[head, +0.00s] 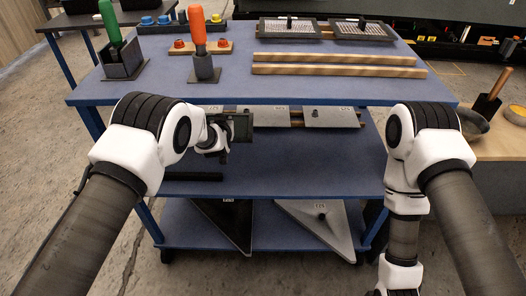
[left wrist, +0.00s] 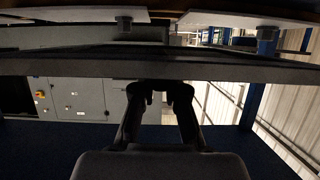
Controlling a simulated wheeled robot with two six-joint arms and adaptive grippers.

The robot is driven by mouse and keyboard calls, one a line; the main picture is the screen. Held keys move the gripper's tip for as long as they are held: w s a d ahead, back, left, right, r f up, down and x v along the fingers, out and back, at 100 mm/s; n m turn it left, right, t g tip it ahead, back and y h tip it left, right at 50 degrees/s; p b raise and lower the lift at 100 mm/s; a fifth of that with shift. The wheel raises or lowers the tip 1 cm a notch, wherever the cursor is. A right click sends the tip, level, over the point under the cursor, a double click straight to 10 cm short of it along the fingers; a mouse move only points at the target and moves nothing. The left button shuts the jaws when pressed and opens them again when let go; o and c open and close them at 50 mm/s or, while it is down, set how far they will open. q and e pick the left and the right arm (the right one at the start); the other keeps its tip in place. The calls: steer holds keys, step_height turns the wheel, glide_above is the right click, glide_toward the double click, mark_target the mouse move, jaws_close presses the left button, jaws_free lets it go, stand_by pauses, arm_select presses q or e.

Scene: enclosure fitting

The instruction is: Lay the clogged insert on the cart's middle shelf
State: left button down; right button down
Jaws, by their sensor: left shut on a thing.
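My left gripper (head: 238,127) reaches between the top and middle shelves of the blue cart, above the middle shelf (head: 290,165). In the left wrist view its fingers (left wrist: 160,92) meet a long, thin, dark slab (left wrist: 230,70) seen edge-on across the picture. I take this slab to be the clogged insert; its face and the exact grip are hidden. In the head view I cannot make it out apart from the gripper. Two pale labelled plates (head: 268,118) (head: 333,118) lie on wooden strips at the back of the middle shelf. My right gripper is out of view.
The top shelf (head: 215,92) overhangs the gripper closely. It carries two mesh inserts (head: 290,28) (head: 360,29), two wooden rails (head: 335,64) and screwdrivers in holders (head: 205,72). A black bar (head: 195,177) lies at the middle shelf's left front. The shelf's centre and right are clear.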

arm_select(q)
steer(key=shift+w+d+f, duration=0.1)
steer(key=shift+w+d, duration=0.2)
steer(key=shift+w, duration=0.45)
steer(key=shift+w+r, duration=0.15)
steer(key=shift+r, duration=0.1)
steer(key=shift+s+a+r, duration=0.1)
steer(key=shift+s+a, duration=0.15)
steer(key=s+a, duration=0.3)
steer(key=s+a+f, duration=0.1)
steer(key=s+a, duration=0.6)
steer(key=s, duration=0.1)
steer(key=shift+s+a+f+b, duration=0.15)
steer(key=shift+f+b, duration=0.1)
steer(key=shift+b, duration=0.05)
steer(key=f+b, duration=0.1)
steer(key=f, duration=0.2)
steer(key=shift+s, duration=0.2)
steer(key=shift+w+f, duration=0.1)
steer(key=shift+f, duration=0.25)
steer(key=shift+r, duration=0.1)
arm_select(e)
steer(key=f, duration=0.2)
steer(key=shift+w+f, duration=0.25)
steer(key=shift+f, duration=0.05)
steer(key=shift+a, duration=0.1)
